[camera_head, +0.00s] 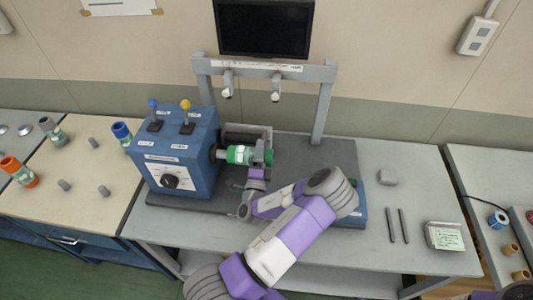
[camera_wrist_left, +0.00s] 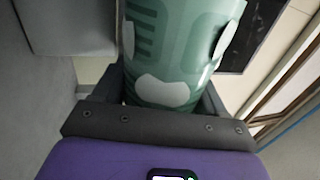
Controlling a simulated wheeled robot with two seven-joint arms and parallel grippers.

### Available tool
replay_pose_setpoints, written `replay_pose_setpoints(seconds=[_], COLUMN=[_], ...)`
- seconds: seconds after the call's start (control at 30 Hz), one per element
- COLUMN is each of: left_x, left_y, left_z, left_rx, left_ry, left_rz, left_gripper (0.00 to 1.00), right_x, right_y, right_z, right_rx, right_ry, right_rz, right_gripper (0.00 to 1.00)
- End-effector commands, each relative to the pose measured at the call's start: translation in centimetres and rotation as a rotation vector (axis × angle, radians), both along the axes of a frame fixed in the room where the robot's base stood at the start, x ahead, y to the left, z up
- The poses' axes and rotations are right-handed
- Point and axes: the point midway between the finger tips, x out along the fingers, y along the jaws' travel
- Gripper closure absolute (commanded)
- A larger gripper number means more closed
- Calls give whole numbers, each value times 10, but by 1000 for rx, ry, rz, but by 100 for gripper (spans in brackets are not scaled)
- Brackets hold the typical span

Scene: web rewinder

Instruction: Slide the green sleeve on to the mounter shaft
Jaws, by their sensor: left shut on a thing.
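The green sleeve (camera_head: 238,155) lies level in front of the right side of the blue machine box (camera_head: 205,165), with its left end at the short mounter shaft (camera_head: 220,153). I cannot tell whether that end is around the shaft tip or only touching it. My left gripper (camera_head: 262,156) is shut on the sleeve near its right end. In the left wrist view the sleeve (camera_wrist_left: 172,45), green with pale patches, stands between the two dark fingers. The shaft does not show clearly there. My right gripper is out of view.
A grey frame (camera_head: 323,105) with two hanging pegs stands behind the sleeve. Blue and yellow knobbed levers (camera_head: 186,115) top the box. Other sleeves, one orange (camera_head: 20,172), stand on the left table. Two dark rods (camera_head: 397,225) and a labelled block (camera_head: 444,236) lie right.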

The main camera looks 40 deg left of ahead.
Motion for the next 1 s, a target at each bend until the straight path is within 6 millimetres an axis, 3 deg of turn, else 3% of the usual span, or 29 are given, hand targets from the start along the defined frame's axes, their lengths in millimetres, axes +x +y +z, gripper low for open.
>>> replay_pose_setpoints(seconds=[0.5, 1.0], left_x=[-17, -19], left_y=[27, 30], left_z=[1, 1], left_rx=[4, 3], left_ry=[-1, -2], left_rz=[2, 1], left_gripper=[76, 76], right_x=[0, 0], right_y=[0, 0], right_z=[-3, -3], right_rx=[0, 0], right_ry=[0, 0], right_rz=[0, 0], right_gripper=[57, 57])
